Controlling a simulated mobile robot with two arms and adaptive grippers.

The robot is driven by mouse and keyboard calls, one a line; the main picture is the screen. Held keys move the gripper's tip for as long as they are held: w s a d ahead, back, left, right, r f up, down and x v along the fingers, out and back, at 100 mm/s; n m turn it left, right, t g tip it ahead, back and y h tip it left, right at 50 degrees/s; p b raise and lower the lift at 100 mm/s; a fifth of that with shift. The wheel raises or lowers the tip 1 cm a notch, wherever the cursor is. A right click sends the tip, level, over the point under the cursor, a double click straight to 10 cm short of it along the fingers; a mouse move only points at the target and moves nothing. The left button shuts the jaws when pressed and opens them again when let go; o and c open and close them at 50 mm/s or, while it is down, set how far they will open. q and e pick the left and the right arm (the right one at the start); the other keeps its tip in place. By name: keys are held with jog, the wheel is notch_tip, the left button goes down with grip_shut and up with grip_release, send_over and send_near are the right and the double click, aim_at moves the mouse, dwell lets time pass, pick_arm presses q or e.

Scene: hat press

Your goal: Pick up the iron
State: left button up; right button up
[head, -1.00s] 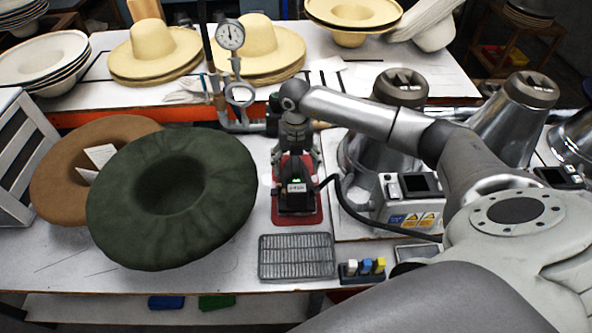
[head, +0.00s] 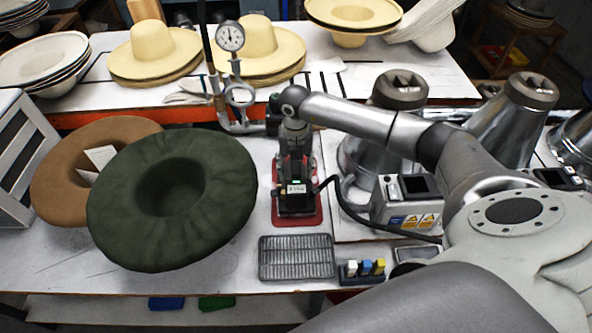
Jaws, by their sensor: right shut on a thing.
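The iron (head: 297,196) is a dark block with a small lit label and a cable running off to its right. It sits on a red pad (head: 315,215) in the middle of the workbench. My right gripper (head: 294,168) comes down on it from above and behind and is shut on its upper part. The fingertips and the exact grip are partly hidden. I cannot tell any gap between iron and pad. My left gripper is not in view.
A dark green felt hat (head: 225,215) overlaps a brown one (head: 55,180) on the left. A metal grid rest (head: 296,258) and a holder with small coloured pieces (head: 362,270) lie in front. A control box (head: 408,205) and metal cones (head: 510,125) stand on the right.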

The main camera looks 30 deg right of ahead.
jog(key=shift+w+r, duration=0.15)
jog(key=shift+r, duration=0.05)
